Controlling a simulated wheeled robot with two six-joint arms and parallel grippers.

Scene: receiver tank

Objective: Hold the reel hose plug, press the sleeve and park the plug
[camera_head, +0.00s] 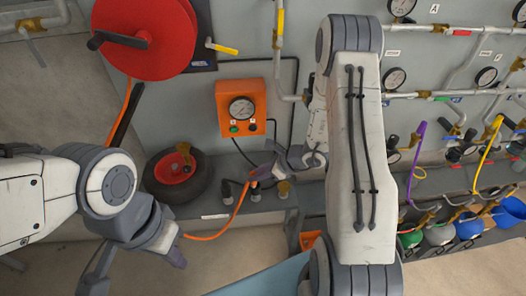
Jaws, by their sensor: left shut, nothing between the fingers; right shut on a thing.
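The red hose reel (145,38) is on the wall at the upper left. Its orange hose (215,230) passes behind my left arm and rises to my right gripper. My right gripper (262,174) is shut on the hose's end, just above the grey ledge. The plug is mostly hidden by the fingers, and the sleeve cannot be made out. Dark upright fittings (227,191) and a brass fitting (284,188) stand on the ledge beside that gripper. My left gripper (176,257) is shut and empty at the lower left, apart from the plug.
An orange gauge box (241,107) is on the wall above the ledge. A black tyre (178,175) with a red hub lies left of the fittings. Gauges, pipes, purple and yellow hoses (487,155) and coloured tanks (468,228) fill the right. My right arm covers the middle.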

